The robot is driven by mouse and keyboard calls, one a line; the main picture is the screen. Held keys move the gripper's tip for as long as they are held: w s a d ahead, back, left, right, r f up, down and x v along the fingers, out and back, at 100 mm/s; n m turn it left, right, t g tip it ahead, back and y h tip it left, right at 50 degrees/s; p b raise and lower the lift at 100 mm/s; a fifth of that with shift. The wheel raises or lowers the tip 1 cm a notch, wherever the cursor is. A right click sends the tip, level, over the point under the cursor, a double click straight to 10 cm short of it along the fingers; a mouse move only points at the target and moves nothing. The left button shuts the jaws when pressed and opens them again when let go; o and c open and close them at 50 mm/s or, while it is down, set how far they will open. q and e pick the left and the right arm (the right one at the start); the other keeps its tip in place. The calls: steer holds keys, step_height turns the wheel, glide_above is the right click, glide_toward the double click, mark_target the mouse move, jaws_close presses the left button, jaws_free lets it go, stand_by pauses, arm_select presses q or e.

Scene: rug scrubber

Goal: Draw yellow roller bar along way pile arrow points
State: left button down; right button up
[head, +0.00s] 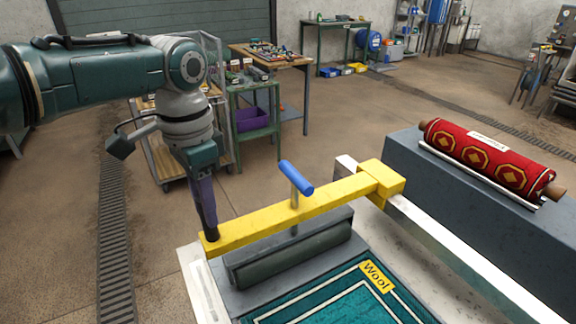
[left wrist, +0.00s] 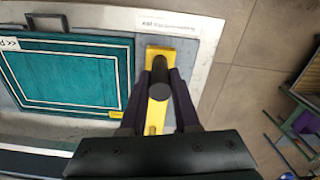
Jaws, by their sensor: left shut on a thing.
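The yellow roller bar (head: 290,216) spans the rug bed, with a dark roller (head: 295,255) below it and a blue T-handle (head: 296,178) above its middle. My left gripper (head: 208,236) is at the bar's left end. In the left wrist view, its fingers (left wrist: 159,90) are shut on a dark round grip (left wrist: 160,91) standing on the yellow bar (left wrist: 155,122). The teal rug (head: 340,300) carries a yellow "Wool" tag (head: 376,277). In the left wrist view, a white label (left wrist: 10,43) with a double arrow pointing left is cut off. My right gripper is out of view.
A white rail (head: 470,265) runs along the bed's right side. A rolled red rug (head: 490,158) lies on a grey block (head: 410,165) beyond it. A green cart (head: 255,125) and workbench (head: 270,58) stand behind. The floor to the left is open, with a drain grate (head: 113,240).

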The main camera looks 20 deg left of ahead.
arm_select(q)
steer(key=shift+w+a, duration=0.1)
steer(key=shift+a, duration=0.1)
steer(key=c, duration=0.7)
jaws_free()
steer(key=shift+o, duration=0.2)
step_height(320, 180, up, 10)
steer(key=shift+r+p, duration=0.1)
steer(key=shift+p, duration=0.2)
